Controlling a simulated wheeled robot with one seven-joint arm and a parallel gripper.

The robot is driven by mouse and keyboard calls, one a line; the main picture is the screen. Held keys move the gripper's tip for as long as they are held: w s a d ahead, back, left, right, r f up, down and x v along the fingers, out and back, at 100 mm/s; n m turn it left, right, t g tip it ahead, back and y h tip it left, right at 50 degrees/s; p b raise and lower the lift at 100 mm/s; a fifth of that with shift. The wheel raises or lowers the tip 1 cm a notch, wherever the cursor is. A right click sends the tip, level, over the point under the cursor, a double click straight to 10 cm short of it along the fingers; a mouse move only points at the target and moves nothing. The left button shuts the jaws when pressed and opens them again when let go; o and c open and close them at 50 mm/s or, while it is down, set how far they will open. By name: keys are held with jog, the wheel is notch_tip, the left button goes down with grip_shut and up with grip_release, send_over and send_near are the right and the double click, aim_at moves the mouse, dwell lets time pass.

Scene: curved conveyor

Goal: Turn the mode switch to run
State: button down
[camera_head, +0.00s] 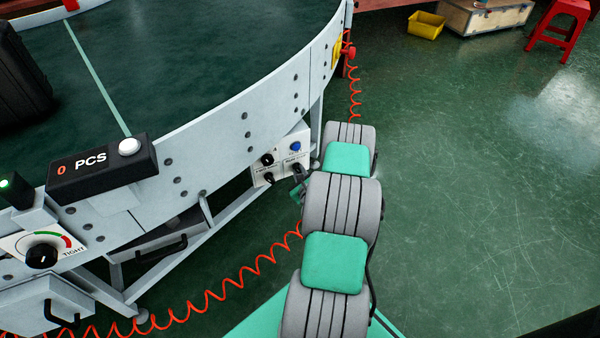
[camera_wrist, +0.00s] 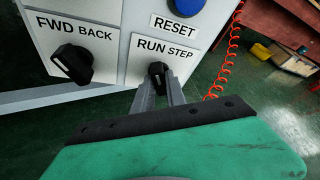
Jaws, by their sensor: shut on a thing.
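The mode switch (camera_wrist: 157,72) is a black knob under the label RUN STEP on a white panel in the wrist view. My gripper (camera_wrist: 160,88) reaches up to the panel, its two grey fingers close on either side of this knob and shut on it. The fingers hide part of the knob, and I cannot tell which label it points to. In the head view the panel (camera_head: 281,158) is on the conveyor's outer side, and my arm hides part of its right side.
A second black knob (camera_wrist: 73,63) labelled FWD BACK is left of the mode switch, and a blue RESET button (camera_wrist: 186,7) is above. The grey conveyor side (camera_head: 225,125) curves behind. A coiled red cable (camera_head: 230,283) runs over the floor. Open green floor (camera_head: 480,200) lies to the right.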

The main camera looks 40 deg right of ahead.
dwell(0.4)
jog(key=c, duration=1.4)
grip_release()
jog(key=shift+o, duration=0.2)
jog(key=p+v, duration=0.1)
jog(key=v, duration=0.6)
jog(key=shift+s+a+r, duration=0.15)
jog(key=shift+s+a, duration=0.05)
jog(key=shift+s, duration=0.05)
